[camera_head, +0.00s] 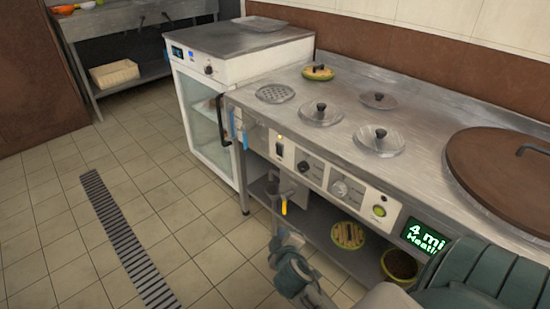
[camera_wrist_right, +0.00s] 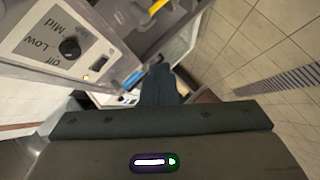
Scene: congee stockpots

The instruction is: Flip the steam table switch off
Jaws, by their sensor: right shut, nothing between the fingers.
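The steam table (camera_head: 335,83) runs along the wall with a white control panel on its front. The switch (camera_head: 279,149) is a small dark rocker at the panel's left end, below a small lit amber lamp (camera_head: 279,137). The switch also shows in the right wrist view (camera_wrist_right: 98,62), near the lamp (camera_wrist_right: 86,77). My right gripper (camera_head: 289,238) is below and in front of the panel, apart from the switch. It is shut and empty; its dark fingers also show in the wrist view (camera_wrist_right: 160,82). My left gripper is out of view.
A knob (camera_head: 304,167), a dial (camera_head: 340,188), a green button (camera_head: 379,211) and a green display (camera_head: 424,237) sit right of the switch. A dark bar handle (camera_head: 219,120) juts out at the left. The tiled floor in front is clear.

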